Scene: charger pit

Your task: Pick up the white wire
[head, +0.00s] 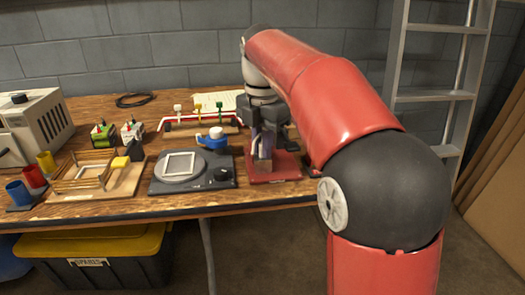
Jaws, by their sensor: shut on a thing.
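My gripper (263,165) points down at the right part of the workbench, over a red base plate (271,177). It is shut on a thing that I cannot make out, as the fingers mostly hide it. No loose white wire shows clearly. A white-topped piece (178,109) stands at the left of a low red-edged rack (163,124), beside a yellow-topped piece (197,113) and a green-topped piece (219,110). They stand behind and left of my gripper, apart from it.
A dark scale-like device (225,184) lies just left of the red plate, with a blue and white round thing (214,139) behind it. A wooden frame (83,172) and coloured cups (34,177) stand further left. A black cable coil (135,99) lies at the back. A ladder (440,95) stands right.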

